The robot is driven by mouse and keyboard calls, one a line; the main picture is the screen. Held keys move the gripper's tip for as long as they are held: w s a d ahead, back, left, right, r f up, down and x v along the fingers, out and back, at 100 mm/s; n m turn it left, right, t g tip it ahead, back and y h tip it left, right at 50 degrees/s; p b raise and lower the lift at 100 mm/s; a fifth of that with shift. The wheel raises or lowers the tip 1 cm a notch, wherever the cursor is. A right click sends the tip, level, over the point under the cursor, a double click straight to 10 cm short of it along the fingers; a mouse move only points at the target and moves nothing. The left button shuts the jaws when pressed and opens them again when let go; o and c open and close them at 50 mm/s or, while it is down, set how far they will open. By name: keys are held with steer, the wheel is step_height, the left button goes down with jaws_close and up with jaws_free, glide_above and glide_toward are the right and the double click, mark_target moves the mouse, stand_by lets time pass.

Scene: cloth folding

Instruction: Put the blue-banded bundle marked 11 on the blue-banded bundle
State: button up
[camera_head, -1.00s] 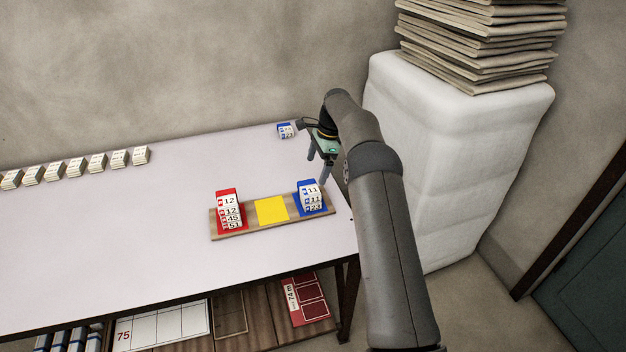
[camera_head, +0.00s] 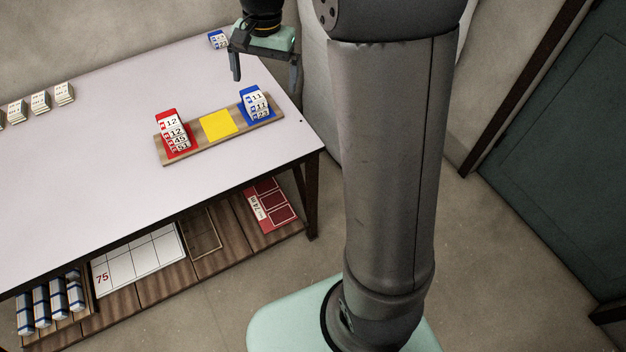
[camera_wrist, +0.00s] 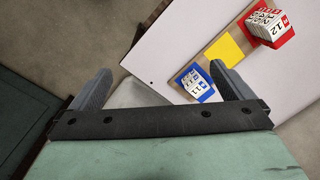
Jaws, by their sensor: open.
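A stack of blue-banded bundles (camera_head: 257,103) stands on the blue patch at the right end of a wooden board (camera_head: 190,144); its visible labels read 11, 11 and 23. It also shows in the wrist view (camera_wrist: 194,82), low between my fingers and nearer the right one. Another blue-banded bundle (camera_head: 218,40) lies alone at the table's back edge; its number is too small to read surely. My gripper (camera_head: 265,76) is open and empty, above and behind the stack in the head view. Both fingers show apart in the wrist view (camera_wrist: 160,80).
A red-banded stack (camera_head: 173,132) stands on the board's red patch, with an empty yellow patch (camera_head: 218,123) between. Several pale bundles (camera_head: 40,102) line the table's back left. The table's (camera_head: 90,165) front is clear. A shelf below holds a calendar-like sheet (camera_head: 140,260) and blue-banded rolls.

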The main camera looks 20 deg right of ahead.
steer(key=s+f+n, duration=0.2)
steer(key=s+n, duration=0.1)
steer(key=s, duration=0.9)
steer(key=s+f+n+h, duration=0.1)
steer(key=s+f+n, duration=0.2)
steer(key=s, duration=1)
steer(key=shift+s+f+n, duration=0.2)
steer(key=shift+f+n, duration=0.15)
steer(key=shift+n, duration=0.45)
